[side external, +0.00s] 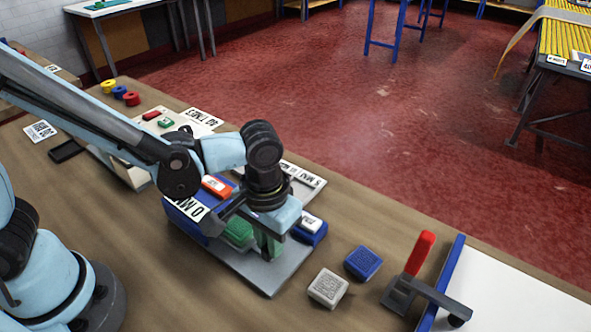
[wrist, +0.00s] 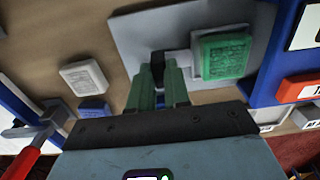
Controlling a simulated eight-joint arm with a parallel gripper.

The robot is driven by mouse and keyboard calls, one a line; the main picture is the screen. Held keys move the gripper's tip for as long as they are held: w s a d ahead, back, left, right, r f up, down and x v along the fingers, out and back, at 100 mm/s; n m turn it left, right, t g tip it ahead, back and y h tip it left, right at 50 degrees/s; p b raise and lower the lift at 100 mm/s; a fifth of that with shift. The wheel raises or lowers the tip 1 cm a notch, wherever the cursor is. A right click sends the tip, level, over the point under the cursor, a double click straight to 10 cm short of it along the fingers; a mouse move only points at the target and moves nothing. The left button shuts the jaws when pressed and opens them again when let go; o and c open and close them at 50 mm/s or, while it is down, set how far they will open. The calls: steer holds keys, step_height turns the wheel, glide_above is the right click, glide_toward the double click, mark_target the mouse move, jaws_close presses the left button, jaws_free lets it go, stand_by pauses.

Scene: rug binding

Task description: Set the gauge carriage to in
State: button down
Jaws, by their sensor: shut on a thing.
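The gauge carriage appears to be the green block (side external: 238,233) on a grey plate (side external: 268,284), beside a blue housing (side external: 207,224) with a white lettered label. The green block also shows in the wrist view (wrist: 222,55), with a pale bar and a dark knob (wrist: 157,62) on its left side. My gripper (wrist: 158,82) has its green fingers close together and shut at that knob. In the side view my gripper (side external: 268,247) is low over the plate, right of the green block. The fingertips' exact contact is partly hidden.
A grey block (side external: 328,287) and a blue block (side external: 363,262) lie right of the plate. A red-handled tool (side external: 417,258) stands beside a white board (side external: 520,301). An orange block (side external: 216,187) sits on the blue housing. The bench front is clear.

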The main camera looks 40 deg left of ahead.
mark_target(238, 225)
steer(key=a, duration=0.7)
steer(key=shift+a, duration=0.4)
steer(key=c, duration=1.1)
jaws_free()
